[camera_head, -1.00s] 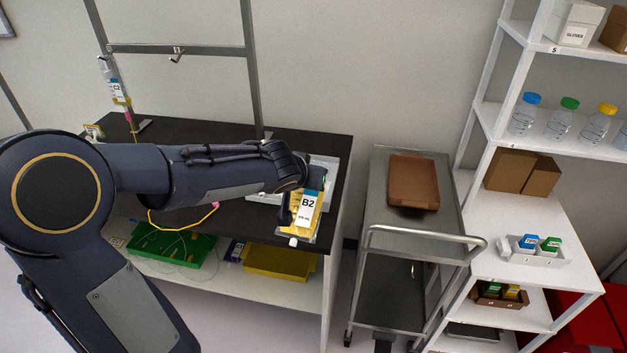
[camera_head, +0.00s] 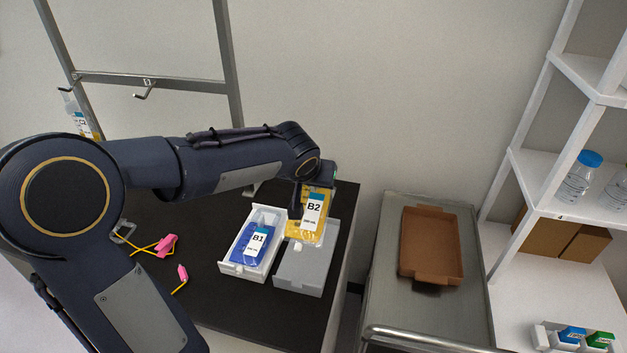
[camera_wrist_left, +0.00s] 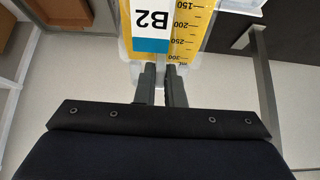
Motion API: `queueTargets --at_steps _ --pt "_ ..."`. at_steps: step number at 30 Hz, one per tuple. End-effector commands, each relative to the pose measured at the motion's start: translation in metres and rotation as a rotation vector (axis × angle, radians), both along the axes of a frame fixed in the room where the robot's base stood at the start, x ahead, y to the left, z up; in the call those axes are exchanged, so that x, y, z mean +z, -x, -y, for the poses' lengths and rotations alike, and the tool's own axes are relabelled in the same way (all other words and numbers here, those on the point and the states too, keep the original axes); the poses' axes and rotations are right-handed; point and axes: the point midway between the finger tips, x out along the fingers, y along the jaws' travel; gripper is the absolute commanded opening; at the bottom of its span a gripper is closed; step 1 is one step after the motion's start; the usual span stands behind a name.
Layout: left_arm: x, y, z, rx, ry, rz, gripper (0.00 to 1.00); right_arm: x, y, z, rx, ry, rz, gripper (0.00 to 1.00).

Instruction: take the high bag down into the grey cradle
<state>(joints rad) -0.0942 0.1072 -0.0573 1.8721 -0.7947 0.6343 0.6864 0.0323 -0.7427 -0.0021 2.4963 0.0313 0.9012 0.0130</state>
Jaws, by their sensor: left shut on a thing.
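The bag B2 (camera_head: 310,222), yellow with a white and blue label, hangs from my left gripper (camera_head: 318,184). The gripper is shut on its top end. In the left wrist view the bag B2 (camera_wrist_left: 188,25) extends out from the shut left gripper (camera_wrist_left: 161,75). In the head view the bag overlaps the back part of the grey cradle (camera_head: 305,273) on the dark bench. I cannot tell whether it touches the cradle. The white cradle (camera_head: 234,268) stands just left of it and holds the blue bag B1 (camera_head: 256,243). My right gripper is not in view.
An empty hook (camera_head: 144,93) is on the metal rack; another bag (camera_head: 78,115) hangs at far left. Pink-tipped yellow tubing (camera_head: 150,247) lies on the bench (camera_head: 225,315). A steel cart (camera_head: 382,300) with a brown tray (camera_head: 432,280) and white shelves (camera_head: 545,130) stand at right.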

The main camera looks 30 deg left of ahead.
Motion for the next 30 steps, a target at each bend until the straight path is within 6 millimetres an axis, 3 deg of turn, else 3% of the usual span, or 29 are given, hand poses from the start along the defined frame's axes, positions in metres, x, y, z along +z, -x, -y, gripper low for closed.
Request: queueTargets --at_steps 21,30 --pt "-0.079 0.0 0.0 0.001 0.0 0.002 0.0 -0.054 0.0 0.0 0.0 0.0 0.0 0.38" --pt "-0.092 0.0 0.0 -0.001 0.0 0.002 0.0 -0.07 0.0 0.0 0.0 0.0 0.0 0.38"
